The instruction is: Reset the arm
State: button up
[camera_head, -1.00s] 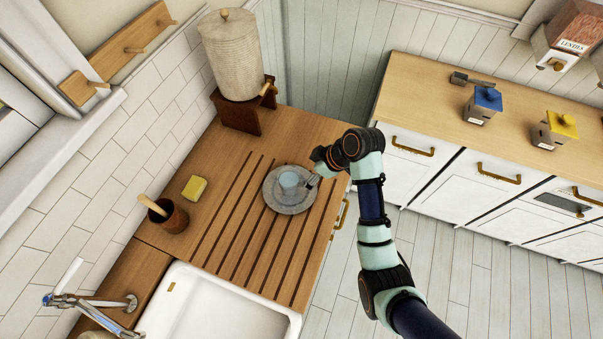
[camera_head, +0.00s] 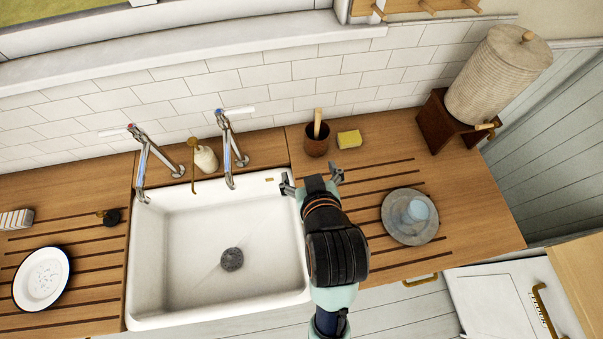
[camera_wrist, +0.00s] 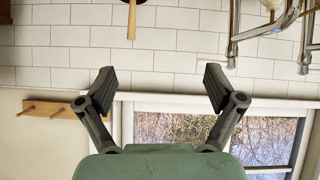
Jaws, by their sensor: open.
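My gripper (camera_head: 312,180) is open and empty. In the head view it is above the right edge of the sink, pointing toward the tiled wall. In the wrist view its two fingers (camera_wrist: 160,92) are spread wide with nothing between them; the tiled wall and a window show beyond, upside down. A grey plate (camera_head: 397,232) with a pale blue cup (camera_head: 416,212) on it rests on the right drainboard, to the right of my gripper and apart from it.
A white sink (camera_head: 190,290) has two taps (camera_head: 232,150) behind it. A brown pot (camera_head: 316,146) and a yellow sponge (camera_head: 349,139) stand near the wall. A beige dispenser (camera_head: 499,75) stands at the back right. A white plate (camera_head: 42,278) lies at the left.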

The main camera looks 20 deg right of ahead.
jog(key=s+a+r+t+y, duration=0.1)
jog(key=a+r+t, duration=0.1)
jog(key=a+r, duration=0.3)
jog(key=a, duration=0.3)
jog(key=shift+s+a, duration=0.35)
jog(key=shift+s, duration=0.05)
notch_tip(320, 180, up, 15)
jog(key=p, duration=1.5)
